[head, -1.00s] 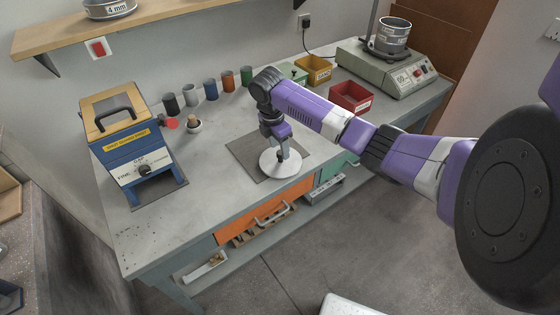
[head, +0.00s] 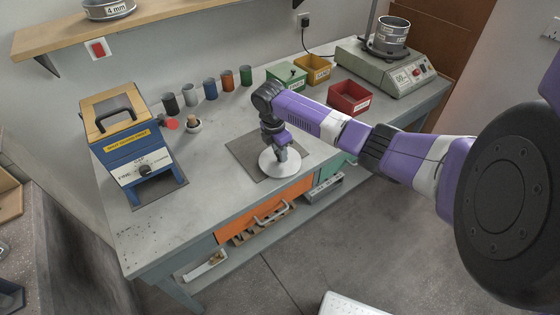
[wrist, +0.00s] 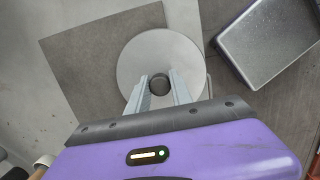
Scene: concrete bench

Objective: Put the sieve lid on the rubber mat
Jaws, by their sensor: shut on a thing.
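The sieve lid (head: 271,165) is a pale round disc with a dark knob at its middle. My gripper (head: 280,154) is above it, and the wrist view shows the fingers (wrist: 158,87) shut on the knob of the lid (wrist: 185,52). The rubber mat (head: 247,153) is a dark grey square on the bench. The lid is over the mat's front part and overlaps its edge in the head view; in the wrist view it covers one side of the mat (wrist: 85,55). I cannot tell whether the lid touches the mat.
A blue machine (head: 138,155) stands on the bench at left. Several coloured cups (head: 210,88) line the back. Bare bench lies left of the mat.

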